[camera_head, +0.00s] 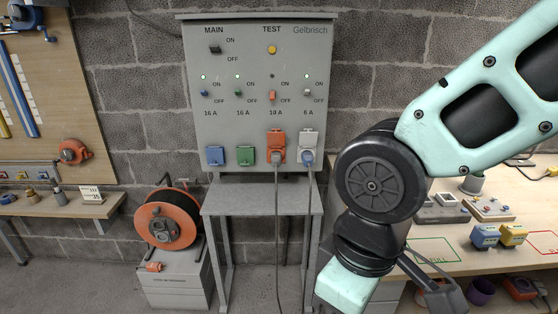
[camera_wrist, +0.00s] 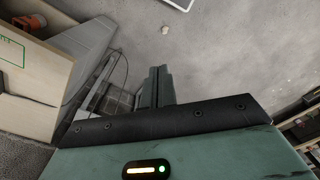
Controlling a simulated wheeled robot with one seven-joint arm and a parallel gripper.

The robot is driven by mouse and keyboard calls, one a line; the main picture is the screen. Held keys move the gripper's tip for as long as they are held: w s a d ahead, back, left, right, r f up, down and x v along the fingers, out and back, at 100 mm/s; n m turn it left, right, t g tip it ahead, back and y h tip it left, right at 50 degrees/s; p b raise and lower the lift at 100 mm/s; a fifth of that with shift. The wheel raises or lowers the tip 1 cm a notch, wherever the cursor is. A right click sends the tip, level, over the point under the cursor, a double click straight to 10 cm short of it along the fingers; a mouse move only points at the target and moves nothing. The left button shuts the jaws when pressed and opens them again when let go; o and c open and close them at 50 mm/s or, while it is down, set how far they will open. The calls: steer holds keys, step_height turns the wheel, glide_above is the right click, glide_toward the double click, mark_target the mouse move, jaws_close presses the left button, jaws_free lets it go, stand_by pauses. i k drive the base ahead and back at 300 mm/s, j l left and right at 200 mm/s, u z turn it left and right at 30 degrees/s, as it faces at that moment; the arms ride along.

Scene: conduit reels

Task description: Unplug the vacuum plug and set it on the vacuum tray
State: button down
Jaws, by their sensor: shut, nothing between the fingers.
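A grey panel (camera_head: 258,100) carries a row of blue, green, orange and white-lidded sockets. A plug with a grey cable sits in the orange socket (camera_head: 277,145) under the 10 A label. I cannot tell which one is the vacuum plug, and no tray is readable as the vacuum tray. My gripper (camera_wrist: 160,72) is shut and empty, pointing down over bare floor in the wrist view. In the head view it is low at the right, apart from the panel and its plugs.
The lamp over the 10 A switch is dark; the other three are green. A workbench (camera_head: 390,258) at right holds grey boxes, blue and yellow blocks (camera_head: 513,235) and outlined areas. An orange cable reel (camera_head: 167,219) stands at left on a grey box (camera_head: 178,282).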

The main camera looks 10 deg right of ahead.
mark_target(277, 156)
steer(key=i+j+z, duration=0.1)
steer(key=j, duration=0.25)
steer(key=i+j, duration=0.25)
steer(key=j, duration=0.15)
steer(key=i+j+z, duration=0.15)
steer(key=j, duration=0.2)
steer(key=i+j, duration=0.15)
steer(key=j, duration=0.25)
steer(key=i+j+z, duration=0.15)
steer(key=j, duration=0.2)
steer(key=i+j+z, duration=0.1)
steer(key=j, duration=0.3)
